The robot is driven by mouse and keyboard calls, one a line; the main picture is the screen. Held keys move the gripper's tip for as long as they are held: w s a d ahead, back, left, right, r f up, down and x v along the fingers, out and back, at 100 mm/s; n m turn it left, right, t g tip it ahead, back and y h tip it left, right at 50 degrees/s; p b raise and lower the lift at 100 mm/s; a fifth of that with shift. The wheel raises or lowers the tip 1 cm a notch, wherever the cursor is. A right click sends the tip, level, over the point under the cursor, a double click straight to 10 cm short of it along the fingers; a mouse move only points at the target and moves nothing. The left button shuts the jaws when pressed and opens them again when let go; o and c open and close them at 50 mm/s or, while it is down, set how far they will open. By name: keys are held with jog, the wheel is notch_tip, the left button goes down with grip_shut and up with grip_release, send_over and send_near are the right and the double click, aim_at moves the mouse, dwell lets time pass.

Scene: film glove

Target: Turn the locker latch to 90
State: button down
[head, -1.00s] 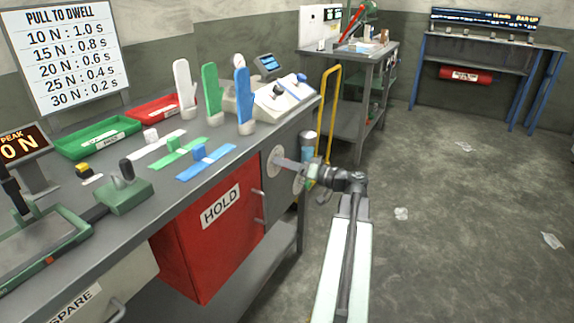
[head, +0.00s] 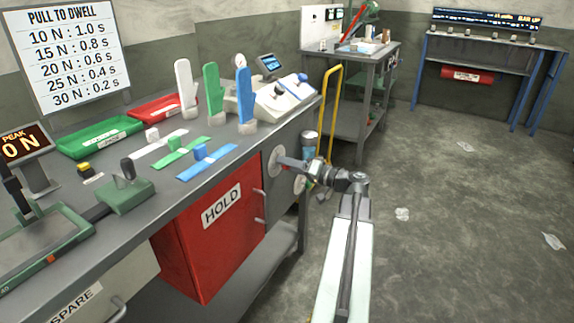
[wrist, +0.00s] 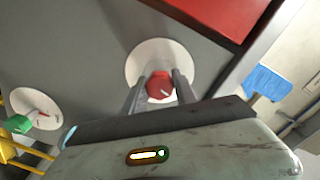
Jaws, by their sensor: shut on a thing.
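A round white dial plate with a small red knob (wrist: 160,87) is on the grey side panel of the bench; this appears to be the locker latch. The same plate (head: 273,154) shows in the head view, at the right of the red HOLD locker door (head: 222,225). My gripper (wrist: 160,93) has one finger on each side of the red knob and is shut on it. In the head view my gripper (head: 287,162) reaches left to the plate and hides the knob. A light mark shows on the knob; its exact angle cannot be read.
A second white plate with a green knob (wrist: 20,124) sits close by, at the left in the wrist view. A yellow rail (head: 332,110) stands behind my gripper. The bench top (head: 110,235) is above and left. The floor at the right is mostly clear.

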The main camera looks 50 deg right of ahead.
jog(key=m, duration=0.4)
jog(key=shift+m, duration=0.3)
jog(key=m, duration=0.3)
jog(key=shift+f+m, duration=0.1)
jog(key=shift+m, duration=0.2)
jog(key=m, duration=0.3)
jog(key=shift+m, duration=2)
jog(key=c, duration=1)
grip_release()
